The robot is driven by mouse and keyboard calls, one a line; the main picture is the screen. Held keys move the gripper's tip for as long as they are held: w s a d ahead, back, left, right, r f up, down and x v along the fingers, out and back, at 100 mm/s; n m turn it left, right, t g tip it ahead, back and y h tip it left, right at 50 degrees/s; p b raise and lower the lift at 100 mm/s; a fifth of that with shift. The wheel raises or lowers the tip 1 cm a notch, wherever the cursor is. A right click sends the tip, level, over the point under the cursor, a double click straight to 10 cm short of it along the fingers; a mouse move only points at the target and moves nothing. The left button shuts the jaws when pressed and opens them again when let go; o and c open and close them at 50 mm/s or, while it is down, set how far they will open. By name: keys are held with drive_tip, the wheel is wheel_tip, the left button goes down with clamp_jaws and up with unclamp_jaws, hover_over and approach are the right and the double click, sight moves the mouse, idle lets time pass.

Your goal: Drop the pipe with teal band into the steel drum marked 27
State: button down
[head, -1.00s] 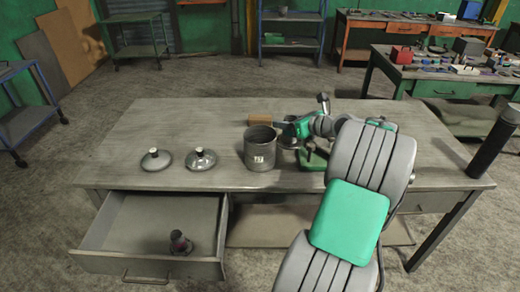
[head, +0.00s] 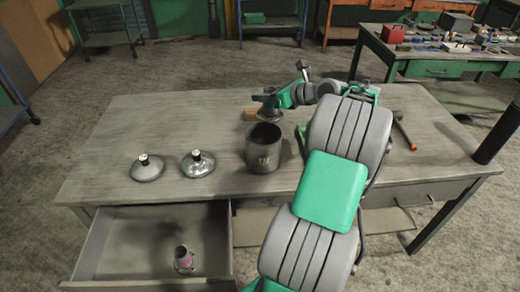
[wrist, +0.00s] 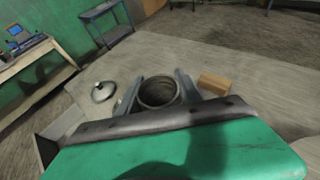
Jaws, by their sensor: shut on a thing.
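The steel drum (head: 264,150) is a grey open-topped can standing upright on the bench. Its front bears a small pale mark, too small to read surely. My gripper (head: 268,100) is just behind the drum and above the bench. It is shut on a grey pipe with a wide flange (head: 268,115); no teal band can be made out on it. In the wrist view the pipe's round open end (wrist: 158,92) shows between my two fingers (wrist: 157,88). Another flanged pipe (head: 184,260), with a pinkish band, stands in the open drawer.
Two knobbed lids (head: 148,168) (head: 198,163) lie left of the drum. A wooden block (head: 251,113) sits behind it. A tool with an orange end (head: 404,130) lies at the right. The open drawer (head: 110,245) juts out at front left. The bench's left end is clear.

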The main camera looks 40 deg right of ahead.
sight(263, 111)
drive_tip(key=f+b, duration=0.2)
drive_tip(key=b, duration=0.1)
drive_tip(key=f+b, duration=0.1)
drive_tip(key=b, duration=0.1)
drive_tip(key=shift+w+a+f, duration=0.2)
drive_tip(key=shift+a+f, duration=0.1)
drive_tip(key=shift+f, duration=0.1)
drive_tip(key=f+b, duration=0.1)
drive_tip(key=b, duration=0.2)
drive_tip(key=shift+f+b, duration=0.3)
drive_tip(key=shift+f, duration=0.1)
drive_tip(key=shift+d, duration=0.1)
drive_tip(key=shift+r, duration=0.1)
drive_tip(key=c, duration=0.7)
unclamp_jaws()
drive_tip(key=shift+s, duration=0.2)
drive_tip(key=v, duration=0.7)
drive_tip(key=shift+s, duration=0.3)
drive_tip(key=shift+r, duration=0.1)
